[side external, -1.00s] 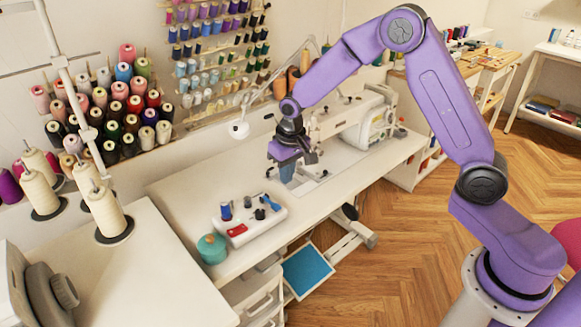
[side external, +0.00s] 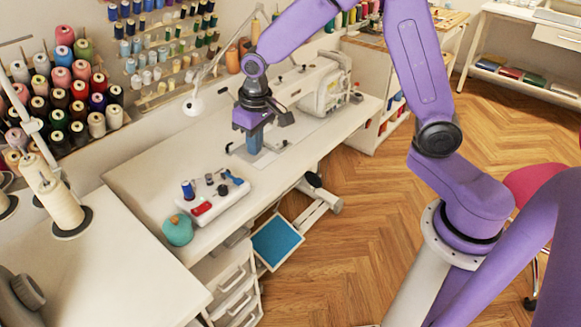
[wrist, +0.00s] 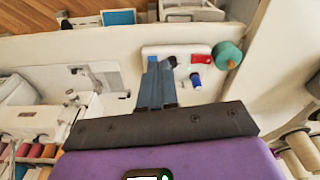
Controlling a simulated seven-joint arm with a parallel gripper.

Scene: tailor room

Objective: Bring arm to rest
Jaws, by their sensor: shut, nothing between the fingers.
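My gripper (side external: 254,146) hangs from my purple arm above the white sewing table (side external: 150,185), pointing down. It is in front of the sewing machine (side external: 325,85) and to the right of the white tray (side external: 213,212). The wrist view shows its two blue-grey fingers (wrist: 157,88) together and empty. In that view the tray (wrist: 150,50) lies beyond the fingertips and is partly hidden by them.
The tray holds a blue spool (side external: 187,190), a red item (side external: 202,208) and small tools. A lamp (side external: 193,105) and thread racks are behind. A white side table (side external: 110,280) is at front left.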

